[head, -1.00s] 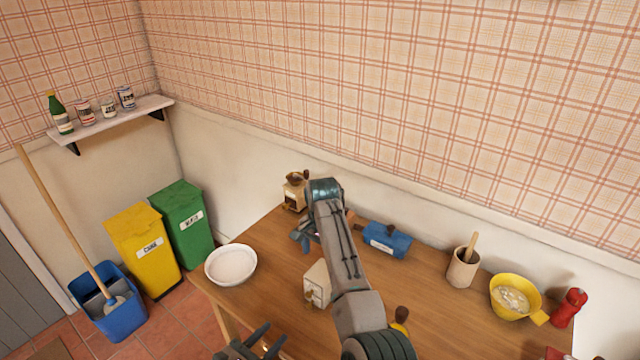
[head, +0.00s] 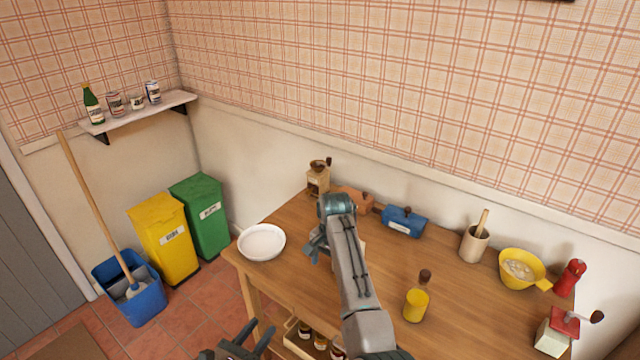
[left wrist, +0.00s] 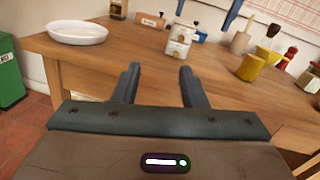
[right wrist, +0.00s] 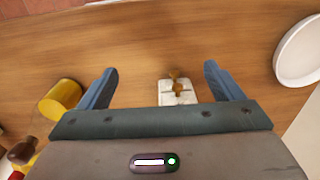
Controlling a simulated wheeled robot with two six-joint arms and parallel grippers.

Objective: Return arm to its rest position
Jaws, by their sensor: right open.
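My right arm reaches over the table (head: 290,285) in the head view. Its gripper (head: 317,247) is above the table, right of the white plate (head: 262,242). In the right wrist view, the right gripper (right wrist: 160,74) is open and empty; a cream box with brass parts (right wrist: 178,93) lies below, between its fingers in the picture. The arm mostly hides that box in the head view. My left gripper (head: 256,338) is low at the table's front edge. In the left wrist view, the left gripper (left wrist: 158,75) is open with nothing between its fingers.
On the table stand a yellow container (head: 415,305), a blue box (head: 403,222), a wooden grinder (head: 318,180), a utensil crock (head: 473,244), a yellow bowl (head: 521,268) and a red mill (head: 570,277). An open drawer (head: 290,336) with jars is at the front.

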